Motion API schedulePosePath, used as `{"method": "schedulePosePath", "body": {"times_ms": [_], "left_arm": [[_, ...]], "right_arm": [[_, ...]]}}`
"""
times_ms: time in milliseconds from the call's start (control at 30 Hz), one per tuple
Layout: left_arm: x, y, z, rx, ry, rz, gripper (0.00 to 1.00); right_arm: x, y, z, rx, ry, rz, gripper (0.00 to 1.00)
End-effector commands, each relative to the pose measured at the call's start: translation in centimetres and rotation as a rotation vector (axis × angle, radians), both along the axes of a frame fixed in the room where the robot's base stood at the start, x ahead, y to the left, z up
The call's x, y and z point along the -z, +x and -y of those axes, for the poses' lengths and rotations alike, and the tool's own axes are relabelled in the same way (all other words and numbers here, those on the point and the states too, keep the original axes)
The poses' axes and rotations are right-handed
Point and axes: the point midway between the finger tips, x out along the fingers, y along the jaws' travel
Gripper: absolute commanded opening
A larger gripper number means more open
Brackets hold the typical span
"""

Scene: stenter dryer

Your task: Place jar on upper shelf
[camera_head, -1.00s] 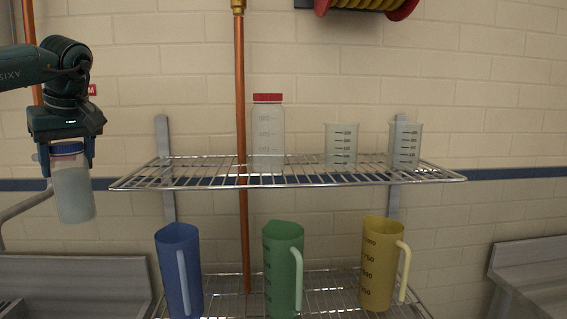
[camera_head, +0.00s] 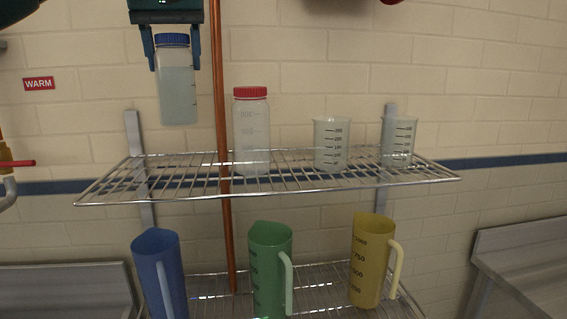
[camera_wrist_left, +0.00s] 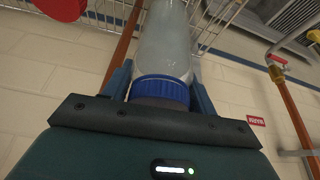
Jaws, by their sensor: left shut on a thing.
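A clear jar with a blue lid (camera_head: 177,92) hangs upright in my left gripper (camera_head: 172,62), whose two fingers are shut around its lid end. The jar is above the left part of the upper wire shelf (camera_head: 190,190), with its bottom apart from the wires. In the left wrist view the jar (camera_wrist_left: 166,45) shows between the fingers (camera_wrist_left: 160,88), blue lid nearest the camera. My right gripper is not in view.
A red-lidded jar (camera_head: 251,132) and two clear beakers (camera_head: 330,146) (camera_head: 398,141) stand on the upper shelf. A copper pipe (camera_head: 219,120) runs vertically beside the held jar. Blue (camera_head: 160,272), green (camera_head: 270,270) and yellow (camera_head: 371,262) jugs stand below. The upper shelf's left end is clear.

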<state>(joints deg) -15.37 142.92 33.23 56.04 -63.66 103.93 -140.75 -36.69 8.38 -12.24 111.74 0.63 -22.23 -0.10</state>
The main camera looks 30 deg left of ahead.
Motion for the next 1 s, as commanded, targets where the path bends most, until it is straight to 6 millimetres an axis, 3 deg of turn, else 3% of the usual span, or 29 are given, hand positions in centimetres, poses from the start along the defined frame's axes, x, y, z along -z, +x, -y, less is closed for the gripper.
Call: {"method": "schedulePosePath", "body": {"times_ms": [100, 233, 500, 1000], "left_arm": [[-1.1, 0.7, 2.2, 0.045, 0.002, 0.001, 0.07], [-0.8, 0.9, 3.2, 0.068, -0.001, -0.001, 0.07], [3.2, 0.9, 3.2, 0.071, -0.003, 0.000, 0.07], [8.5, 0.9, 3.2, 0.068, -0.001, 0.002, 0.07]], "right_arm": [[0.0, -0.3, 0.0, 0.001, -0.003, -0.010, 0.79], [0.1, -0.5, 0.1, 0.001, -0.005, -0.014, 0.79], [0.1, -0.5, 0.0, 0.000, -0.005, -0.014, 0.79], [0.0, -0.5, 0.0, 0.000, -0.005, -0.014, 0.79]]}}
